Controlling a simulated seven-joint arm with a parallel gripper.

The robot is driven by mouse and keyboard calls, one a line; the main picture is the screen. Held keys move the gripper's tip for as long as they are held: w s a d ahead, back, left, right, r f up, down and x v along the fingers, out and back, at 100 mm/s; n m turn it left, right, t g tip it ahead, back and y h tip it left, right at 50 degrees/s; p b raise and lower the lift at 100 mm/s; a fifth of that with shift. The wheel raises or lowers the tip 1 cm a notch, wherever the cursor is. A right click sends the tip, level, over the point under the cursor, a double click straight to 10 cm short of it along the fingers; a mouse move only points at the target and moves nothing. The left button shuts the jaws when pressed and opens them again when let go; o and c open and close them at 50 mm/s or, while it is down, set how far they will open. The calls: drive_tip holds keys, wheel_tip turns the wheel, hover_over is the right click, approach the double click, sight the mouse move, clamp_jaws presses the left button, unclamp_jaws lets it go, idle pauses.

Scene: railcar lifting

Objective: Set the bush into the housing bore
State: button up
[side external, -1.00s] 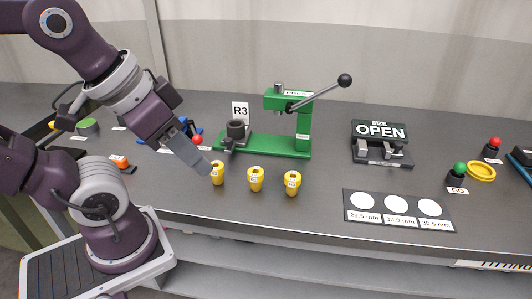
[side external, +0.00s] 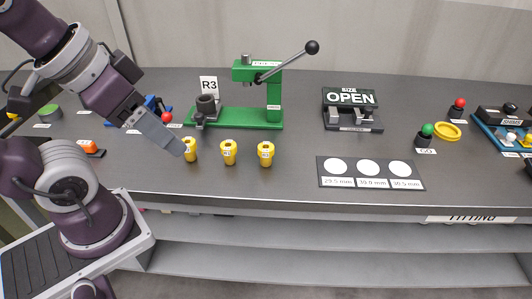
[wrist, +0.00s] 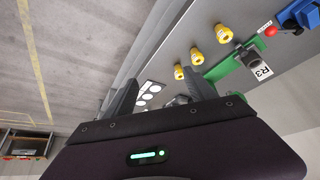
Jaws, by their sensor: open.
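Three yellow bushes with small labels stand upright in a row on the grey bench: a left one (side external: 191,150), a middle one (side external: 229,153) and a right one (side external: 265,154). The dark grey round housing (side external: 206,105) sits on the left of the green press base, by the R3 sign. Its bore opening faces up. My gripper (side external: 183,151) overlaps the left bush's edge in the side view. In the wrist view my gripper (wrist: 162,90) is open and empty, and the bushes (wrist: 196,55) lie outside the fingers, beyond the right one.
The green press (side external: 272,95) has a long lever with a black knob. A size gauge reading OPEN (side external: 350,98) stands to its right. A dark card with three white discs (side external: 370,184) lies near the front edge. Green (side external: 427,130) and red (side external: 460,103) buttons stand farther right.

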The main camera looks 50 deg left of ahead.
drive_tip(key=n+g, duration=0.6)
drive_tip(key=n, duration=1.2)
hover_over(266, 147)
drive_tip(key=f, duration=1.4)
drive_tip(key=shift+a+f, duration=0.2)
wheel_tip(266, 147, down, 7)
drive_tip(key=shift+d+r, duration=0.1)
drive_tip(key=shift+d, duration=0.05)
drive_tip(key=shift+f, duration=0.5)
drive_tip(key=shift+c, duration=0.4)
drive_tip(key=shift+r, duration=0.1)
clamp_jaws()
